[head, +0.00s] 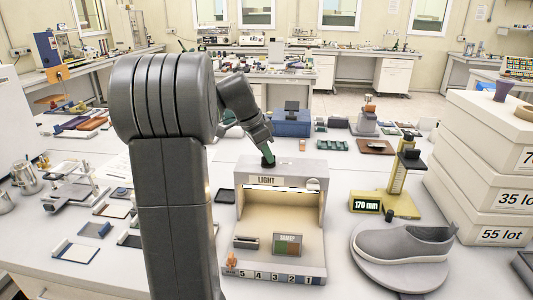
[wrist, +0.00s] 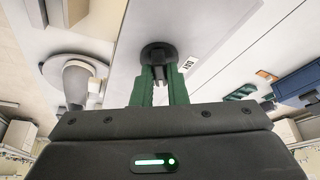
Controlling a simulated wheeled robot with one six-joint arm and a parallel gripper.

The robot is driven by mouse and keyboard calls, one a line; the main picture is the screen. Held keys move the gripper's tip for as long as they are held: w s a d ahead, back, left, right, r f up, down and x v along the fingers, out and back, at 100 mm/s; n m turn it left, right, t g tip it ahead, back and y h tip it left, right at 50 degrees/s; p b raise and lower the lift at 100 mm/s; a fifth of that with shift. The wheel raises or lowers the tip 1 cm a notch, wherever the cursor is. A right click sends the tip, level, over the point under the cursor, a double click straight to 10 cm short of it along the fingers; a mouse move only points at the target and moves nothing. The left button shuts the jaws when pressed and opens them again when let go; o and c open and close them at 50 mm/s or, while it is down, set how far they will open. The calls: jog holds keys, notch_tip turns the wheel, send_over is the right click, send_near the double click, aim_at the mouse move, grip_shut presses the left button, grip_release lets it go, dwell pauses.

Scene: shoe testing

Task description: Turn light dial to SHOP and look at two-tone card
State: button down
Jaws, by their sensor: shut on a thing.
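A grey light box (head: 315,225) labelled LIGHT stands on the bench in the head view. Its black dial (head: 268,163) is on top; the wrist view shows the dial (wrist: 158,54) from close by. My gripper (head: 269,152) comes down from above, its green fingers (wrist: 158,80) shut on the dial's ridge. A small label beside the dial is upside down in the wrist view and I cannot read it surely. The two-tone card (head: 288,244), brown and green under the word SAME?, stands inside the warmly lit box. The dial's setting cannot be told.
A grey shoe (head: 405,244) sits on a round stand right of the box, near a yellow gauge (head: 400,200) reading 170 mm. White lot boxes (head: 500,190) are stacked at right. Small trays and metal fixtures lie at left. My arm hides part of the bench.

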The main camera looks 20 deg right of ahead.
jog(key=c, duration=1.4)
grip_release()
jog(key=shift+c, duration=0.2)
jog(key=v, duration=1.4)
jog(key=shift+f, duration=0.15)
jog(key=x, duration=1.3)
jog(key=shift+d+f, duration=0.2)
jog(key=shift+f, duration=0.1)
